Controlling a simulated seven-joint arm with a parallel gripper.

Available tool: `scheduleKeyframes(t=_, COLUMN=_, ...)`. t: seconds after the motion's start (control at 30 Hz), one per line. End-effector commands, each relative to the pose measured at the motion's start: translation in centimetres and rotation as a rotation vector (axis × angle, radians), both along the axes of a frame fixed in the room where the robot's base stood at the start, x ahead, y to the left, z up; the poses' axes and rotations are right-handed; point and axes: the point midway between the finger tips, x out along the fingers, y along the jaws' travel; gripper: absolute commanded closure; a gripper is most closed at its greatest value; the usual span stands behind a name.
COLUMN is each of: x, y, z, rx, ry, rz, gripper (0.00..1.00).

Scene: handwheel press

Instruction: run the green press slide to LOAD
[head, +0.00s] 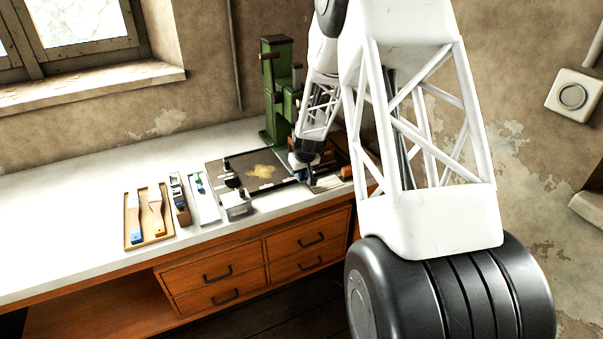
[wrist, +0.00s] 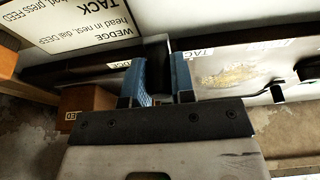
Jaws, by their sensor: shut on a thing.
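The green press (head: 280,95) stands upright at the back of the bench, with brown-tipped handles near its top. My arm hides part of its right side and base, and I cannot make out the slide's position or a LOAD mark. My gripper (head: 304,176) is low over the right end of the dark board, in front of the press. In the wrist view its blue fingers (wrist: 155,80) are closed on a dark knob (wrist: 155,62). Just what the knob belongs to is hidden.
The dark board (head: 235,163) has a tan patch and white labels. A printed card (wrist: 90,30) shows the words TACK and WEDGE. A wooden block (wrist: 88,100) is left of the fingers. A brush tray (head: 130,215) lies farther left; the bench (head: 60,215) beyond is clear.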

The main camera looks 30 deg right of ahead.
Motion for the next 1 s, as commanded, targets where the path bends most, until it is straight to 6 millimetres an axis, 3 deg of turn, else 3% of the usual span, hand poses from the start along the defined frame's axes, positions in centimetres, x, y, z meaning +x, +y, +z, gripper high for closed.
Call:
scheduleKeyframes(t=0.33, x=0.0, y=0.9, z=0.0, rx=0.0, ry=0.001, rz=0.001, gripper=0.91)
scheduleKeyframes(t=1.0, x=0.0, y=6.4, z=0.0, rx=-0.001, ry=-0.001, rz=0.002, gripper=0.91)
